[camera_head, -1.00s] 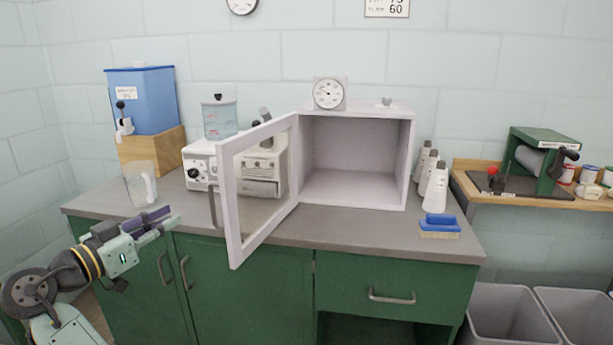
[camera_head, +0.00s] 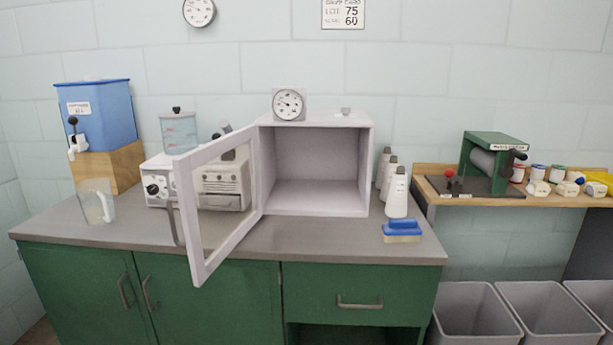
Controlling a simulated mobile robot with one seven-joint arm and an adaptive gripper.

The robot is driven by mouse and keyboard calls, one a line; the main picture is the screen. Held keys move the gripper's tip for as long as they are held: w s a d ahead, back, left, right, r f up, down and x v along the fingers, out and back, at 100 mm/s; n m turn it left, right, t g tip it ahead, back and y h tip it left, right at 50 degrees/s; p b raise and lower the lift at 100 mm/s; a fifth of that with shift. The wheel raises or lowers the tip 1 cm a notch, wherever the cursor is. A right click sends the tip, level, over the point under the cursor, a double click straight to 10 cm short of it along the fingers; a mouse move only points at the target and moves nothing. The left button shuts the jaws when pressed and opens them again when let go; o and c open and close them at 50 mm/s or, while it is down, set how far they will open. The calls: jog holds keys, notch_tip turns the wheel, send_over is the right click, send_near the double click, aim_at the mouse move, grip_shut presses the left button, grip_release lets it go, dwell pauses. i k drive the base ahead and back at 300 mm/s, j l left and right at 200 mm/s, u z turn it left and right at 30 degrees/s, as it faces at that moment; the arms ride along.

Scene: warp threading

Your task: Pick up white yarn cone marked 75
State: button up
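Three white yarn cones with grey tops stand upright in a row on the counter, just right of the open cabinet. The front cone (camera_head: 397,194) is the nearest and least covered. The middle cone (camera_head: 389,177) and the back cone (camera_head: 383,166) are partly hidden behind it. Small dark marks show on the cones, but I cannot read which one bears 75. My gripper is out of the picture.
The white cabinet (camera_head: 369,168) has its glazed door (camera_head: 194,236) swung out over the counter (camera_head: 330,237). A green-framed winder (camera_head: 490,160) stands on the wooden shelf at right. A clear jug (camera_head: 97,203) stands at left.

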aim_at(392, 163)
jog(key=i+j+z, duration=0.2)
jog(key=j+z, duration=0.15)
jog(key=j, duration=0.75)
jog(key=j+z, duration=0.35)
jog(key=j, duration=0.75)
jog(key=j+z, duration=0.4)
jog(key=j, duration=0.8)
jog(key=l, duration=1.2)
jog(key=u, duration=0.3)
jog(key=i+l+u, duration=0.15)
jog(key=l+u, duration=0.15)
jog(key=i+l+u, duration=0.1)
jog(key=l+u, duration=0.5)
